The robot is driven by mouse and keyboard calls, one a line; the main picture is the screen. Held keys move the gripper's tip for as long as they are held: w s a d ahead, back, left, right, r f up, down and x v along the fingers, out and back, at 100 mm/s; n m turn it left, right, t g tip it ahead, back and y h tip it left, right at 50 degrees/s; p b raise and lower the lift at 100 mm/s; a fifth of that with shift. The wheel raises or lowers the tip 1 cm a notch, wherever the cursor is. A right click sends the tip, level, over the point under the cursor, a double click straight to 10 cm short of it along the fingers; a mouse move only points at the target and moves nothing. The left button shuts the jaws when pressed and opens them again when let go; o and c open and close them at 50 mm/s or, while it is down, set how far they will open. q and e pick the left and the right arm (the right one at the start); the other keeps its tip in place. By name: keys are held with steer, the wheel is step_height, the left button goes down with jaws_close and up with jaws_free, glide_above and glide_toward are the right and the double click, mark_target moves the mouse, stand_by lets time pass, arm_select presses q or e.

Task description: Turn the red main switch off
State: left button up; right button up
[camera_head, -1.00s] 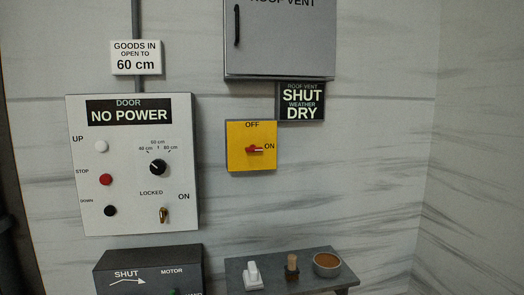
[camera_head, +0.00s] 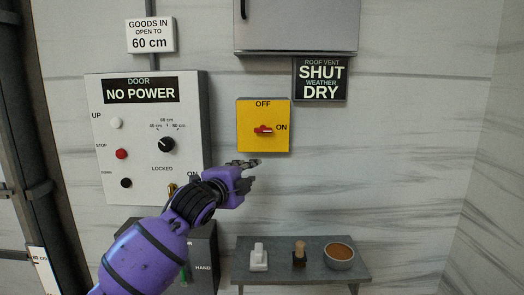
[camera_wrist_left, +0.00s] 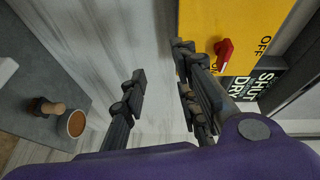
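The red main switch (camera_head: 263,129) is a red handle on a yellow plate (camera_head: 250,147), marked OFF at the top and ON at the right. Its handle lies sideways, with its pale-marked end towards ON. In the left wrist view the red handle (camera_wrist_left: 224,50) shows just beyond the fingers. My left gripper (camera_head: 256,163) is just below the yellow plate in the head view. In the left wrist view my left gripper (camera_wrist_left: 160,85) has its fingers apart with nothing between them. The handle is outside the gap, beside one finger. My right gripper is not in view.
A white door panel (camera_head: 187,91) with knobs and buttons hangs left of the switch. A grey cabinet (camera_head: 300,25) and a ROOF VENT sign (camera_head: 320,78) are above and right. A grey shelf (camera_head: 305,270) below holds a white switch, a wooden-handled item and a brown-filled bowl.

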arm_select(q)
steer(key=m, duration=0.2)
glide_toward(262, 131)
steer(key=w+f, duration=0.1)
steer(key=w, duration=0.1)
steer(key=shift+t+h, duration=0.3)
steer(key=shift+t, duration=0.1)
steer(key=shift+d+x, duration=0.15)
steer(key=shift+x, duration=1.75)
steer(key=shift+d+x, duration=0.15)
steer(key=shift+x, duration=1.8)
steer(key=shift+s+r, duration=0.1)
steer(key=shift+s, duration=0.05)
steer(key=shift+a, duration=0.1)
jaws_close()
